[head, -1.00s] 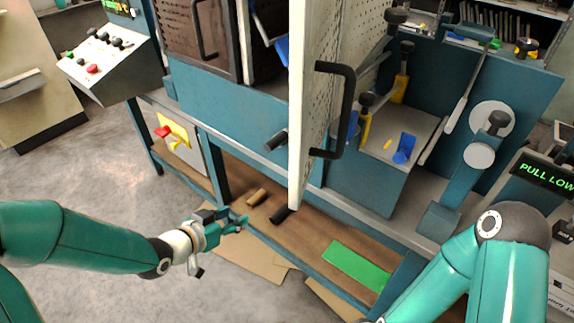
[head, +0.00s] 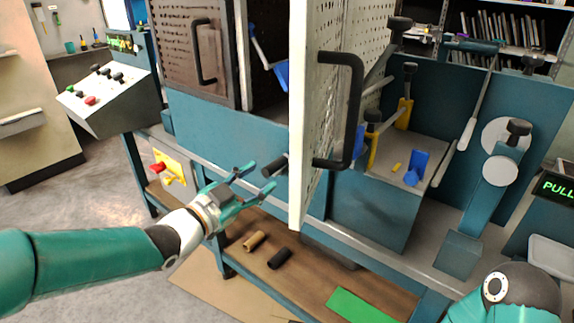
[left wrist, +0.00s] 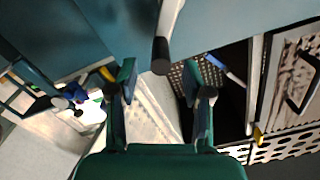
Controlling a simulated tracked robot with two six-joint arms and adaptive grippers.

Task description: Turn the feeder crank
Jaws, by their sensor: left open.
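A black cylindrical grip (head: 275,166) sticks out from the front of the blue machine, low beside the white door. It looks like the crank's handle. In the left wrist view the black grip (left wrist: 161,52) is on a grey arm, and its end lies between my fingers in the picture. My left gripper (head: 257,178) is open and empty, with its fingertips just short of the grip in the head view. The wrist view also shows the open left gripper (left wrist: 160,74). I cannot tell whether the fingers touch the grip. My right gripper is not in view.
The white perforated door (head: 298,120) with a black handle (head: 349,110) stands open just right of the grip. A control box (head: 108,98) is at the left. Brown and black cylinders (head: 254,241) (head: 279,258) and a green sheet (head: 357,308) lie on the lower shelf.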

